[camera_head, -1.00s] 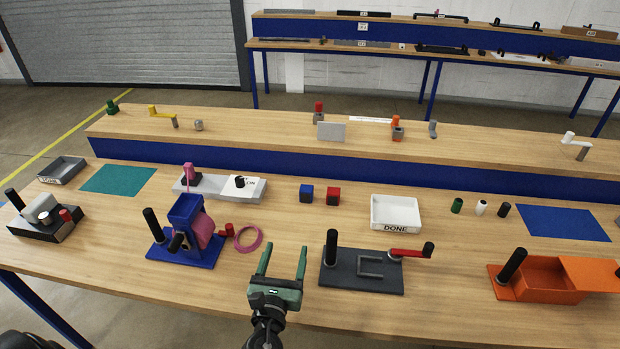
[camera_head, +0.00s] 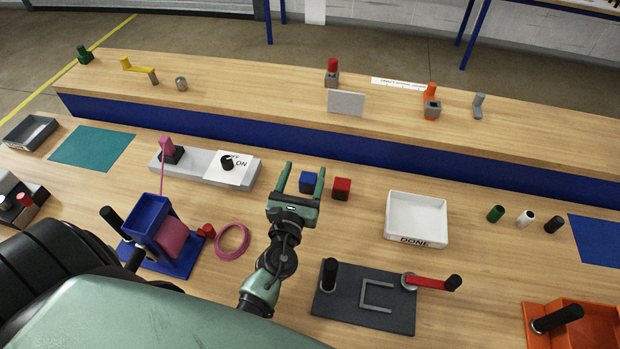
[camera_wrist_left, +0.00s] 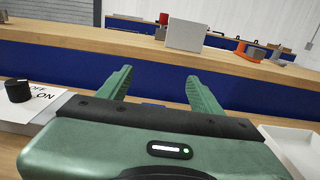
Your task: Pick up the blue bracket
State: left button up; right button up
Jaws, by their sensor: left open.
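No part that I can clearly tell as a blue bracket shows in the head view. The blue things there are a small blue block (camera_head: 308,181) beside a red block (camera_head: 341,189), and a blue stand (camera_head: 150,222) with a pink roll at the left. My left gripper (camera_head: 302,172) is open and empty, its fingers pointing to the back shelf. In the head view the blue block shows between its fingers; how far above the table they are is hard to tell. The wrist view shows the open fingers (camera_wrist_left: 158,86) with nothing between them. My right gripper is out of view.
A white DONE tray (camera_head: 417,214) lies right of the blocks. A grey panel with an ON switch (camera_head: 205,168) is at the left. A dark plate with a red lever (camera_head: 428,281) is in front. The raised shelf (camera_head: 250,95) behind holds small fixtures.

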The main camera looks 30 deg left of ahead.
aim_at(306, 183)
pick_arm(q)
notch_tip(306, 183, down, 8)
jog(key=b, duration=0.6)
jog(key=shift+r+b, duration=0.15)
jog(key=shift+b, duration=0.2)
jog(key=shift+w+a+r+p, duration=0.15)
jog(key=shift+w+r+p, duration=0.35)
jog(key=shift+r, duration=0.05)
jog(key=x, duration=0.6)
jog(key=shift+w+f, duration=0.1)
jog(key=shift+w, duration=0.15)
grip_shut()
